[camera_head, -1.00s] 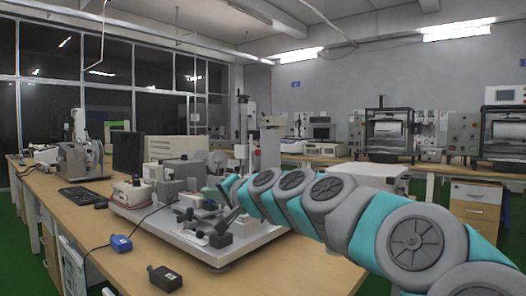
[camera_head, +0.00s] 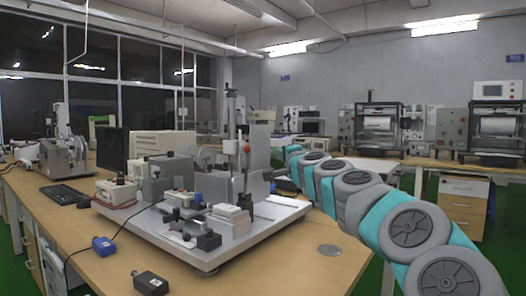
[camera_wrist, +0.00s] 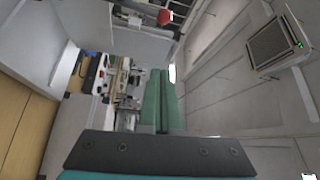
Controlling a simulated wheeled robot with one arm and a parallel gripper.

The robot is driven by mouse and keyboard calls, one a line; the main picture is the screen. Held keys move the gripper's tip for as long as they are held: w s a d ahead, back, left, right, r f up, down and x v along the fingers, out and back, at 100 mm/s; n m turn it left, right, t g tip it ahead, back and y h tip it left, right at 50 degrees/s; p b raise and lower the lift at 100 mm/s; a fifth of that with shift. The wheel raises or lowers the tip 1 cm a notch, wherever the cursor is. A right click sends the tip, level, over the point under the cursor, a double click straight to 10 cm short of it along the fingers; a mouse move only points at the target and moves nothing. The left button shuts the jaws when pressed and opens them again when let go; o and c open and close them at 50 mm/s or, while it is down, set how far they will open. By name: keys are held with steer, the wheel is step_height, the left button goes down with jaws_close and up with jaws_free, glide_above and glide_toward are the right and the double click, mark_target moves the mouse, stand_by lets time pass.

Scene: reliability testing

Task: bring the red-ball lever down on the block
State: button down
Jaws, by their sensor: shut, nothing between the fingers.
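The lever's red ball (camera_head: 247,149) shows in the head view beside the upright grey plate on the bench apparatus. The same red ball (camera_wrist: 165,17) is near the top of the wrist view, ahead of the fingertips and apart from them. My gripper (camera_wrist: 160,72) is shut and empty, its two green fingers together in the wrist view. In the head view my arm reaches to the right side of the grey plate, and the fingers are hidden or too small to make out. A pale block (camera_head: 230,219) sits on the base plate; I cannot tell whether it is the task's block.
The apparatus stands on a white base plate (camera_head: 258,232) on the wooden bench (camera_head: 215,283). A grey upright plate (camera_head: 259,150) stands close to my arm's end. A black box (camera_head: 150,283) and a blue box (camera_head: 103,245) with cables lie in front. The bench's front right is mostly clear.

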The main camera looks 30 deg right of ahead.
mark_target(246, 172)
steer(key=w+a+p, duration=0.1)
steer(key=w, duration=0.8)
steer(key=shift+a+r, duration=0.15)
steer(key=shift+a, duration=0.1)
stand_by(0.4)
steer(key=shift+w, duration=0.1)
steer(key=shift+a, duration=0.1)
